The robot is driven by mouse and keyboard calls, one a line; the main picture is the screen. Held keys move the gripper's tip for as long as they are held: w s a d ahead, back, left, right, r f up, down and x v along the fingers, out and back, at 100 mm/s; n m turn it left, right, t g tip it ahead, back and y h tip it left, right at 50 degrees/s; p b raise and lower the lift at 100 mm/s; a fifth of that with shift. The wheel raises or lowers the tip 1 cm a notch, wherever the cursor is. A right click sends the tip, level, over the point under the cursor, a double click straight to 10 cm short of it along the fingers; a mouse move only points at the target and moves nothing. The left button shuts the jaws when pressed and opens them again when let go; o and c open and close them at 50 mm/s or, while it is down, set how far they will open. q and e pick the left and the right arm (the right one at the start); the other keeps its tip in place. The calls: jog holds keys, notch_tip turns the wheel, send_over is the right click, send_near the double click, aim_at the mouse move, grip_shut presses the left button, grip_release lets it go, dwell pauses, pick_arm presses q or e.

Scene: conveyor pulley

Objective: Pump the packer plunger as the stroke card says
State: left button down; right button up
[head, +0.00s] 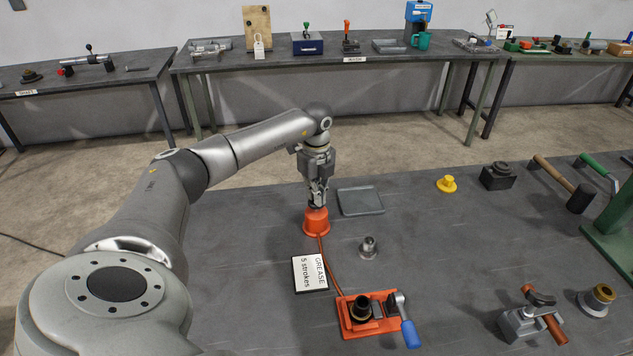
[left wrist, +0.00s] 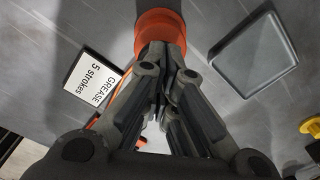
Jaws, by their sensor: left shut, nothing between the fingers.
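The orange packer (head: 316,224) stands upright on the dark workbench, and its orange body also shows at the top of the left wrist view (left wrist: 160,20). My left gripper (head: 317,203) points down right over it, fingers shut with nothing between them. The fingertips (left wrist: 162,75) are at or just above the packer's top; I cannot tell whether they touch the plunger, which they hide. The white stroke card (head: 310,273) lies in front of the packer and reads "GREASE 5 strokes"; it also shows in the left wrist view (left wrist: 94,83). My right gripper is not in view.
An orange hose runs from the packer to an orange fixture (head: 366,314) with a blue-handled lever (head: 408,330). A grey tray (head: 360,201) lies right of the packer. A small metal fitting (head: 368,248) stands nearby. A yellow knob (head: 446,184) and a clamp (head: 532,318) are farther right.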

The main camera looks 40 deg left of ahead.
pick_arm(q)
jog(key=shift+r+p, duration=1.3)
jog(key=shift+r, duration=0.55)
jog(key=shift+f, duration=0.15)
jog(key=shift+f+b, duration=1.3)
jog(key=shift+f, duration=0.75)
jog(key=shift+r+p, duration=1.95)
jog(key=shift+r, duration=0.25)
